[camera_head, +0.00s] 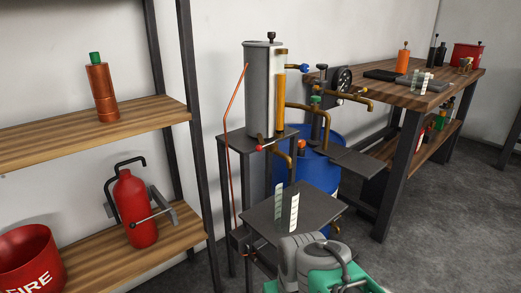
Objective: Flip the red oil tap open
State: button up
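A tall grey metal cylinder (259,85) stands on a small dark stand, with an amber sight tube (281,88) on its right side. A grey and teal body part, apparently mine, fills the bottom middle. My gripper's fingers do not show, and no gripper is seen touching the tap.
A dark plate (265,215) below the tap carries two clear marked measures (293,212). Brass pipes with blue (304,68) and green (315,99) taps lie to the right, above a blue drum (325,172). A wooden shelf (60,144) stands left, a workbench (440,92) right.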

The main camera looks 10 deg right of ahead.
aim_at(259, 148)
jog(key=u, duration=0.95)
jog(key=k, duration=0.15)
jog(key=u, duration=0.9)
jog(key=i, duration=0.5)
